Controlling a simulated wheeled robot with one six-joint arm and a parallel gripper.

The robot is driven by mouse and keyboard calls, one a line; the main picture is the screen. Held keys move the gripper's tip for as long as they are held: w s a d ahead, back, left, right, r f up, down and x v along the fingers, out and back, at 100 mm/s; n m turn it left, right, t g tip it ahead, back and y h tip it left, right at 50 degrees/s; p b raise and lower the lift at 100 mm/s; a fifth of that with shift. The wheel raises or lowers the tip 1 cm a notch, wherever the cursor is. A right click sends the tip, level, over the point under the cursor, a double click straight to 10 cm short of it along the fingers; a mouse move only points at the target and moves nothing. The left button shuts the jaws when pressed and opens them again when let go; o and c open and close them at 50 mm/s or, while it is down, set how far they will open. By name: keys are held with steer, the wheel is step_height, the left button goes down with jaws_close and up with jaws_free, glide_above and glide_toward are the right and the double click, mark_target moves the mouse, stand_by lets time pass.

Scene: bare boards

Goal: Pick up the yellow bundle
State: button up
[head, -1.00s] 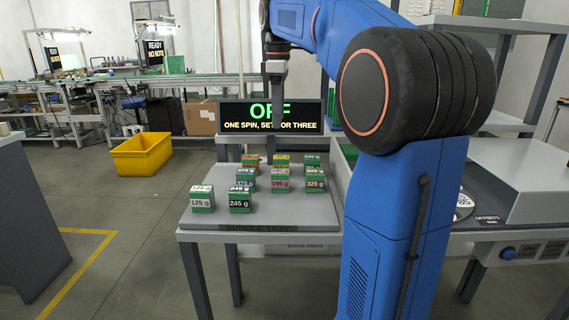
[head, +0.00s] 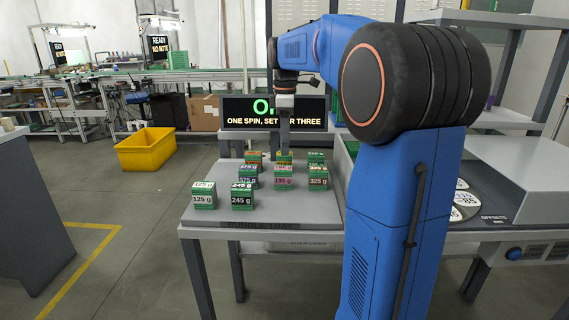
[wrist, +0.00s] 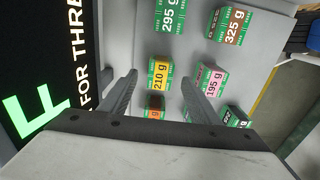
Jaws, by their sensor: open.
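The yellow bundle (wrist: 160,76) is a green block with a yellow label reading 210 g. In the wrist view it sits between the tips of my open gripper (wrist: 160,80), with a gap on both sides. In the head view the yellow bundle (head: 284,157) stands in the back row of the tray, behind the pink bundle (head: 283,175). My gripper (head: 284,147) is over it there, pointing down and partly hiding the sign. I cannot tell from these views how far the fingertips are above the bundle.
An orange-labelled bundle (wrist: 155,103) and the pink 195 g bundle (wrist: 212,80) are close beside the fingers. Several other green bundles stand on the grey tray (head: 222,222). A black sign (head: 240,112) rises behind the tray. A yellow bin (head: 146,150) is on the floor at left.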

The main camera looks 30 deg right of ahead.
mark_target(284, 162)
steer(key=shift+a+f, duration=0.15)
steer(key=shift+f, duration=2.8)
steer(key=c, duration=1.3)
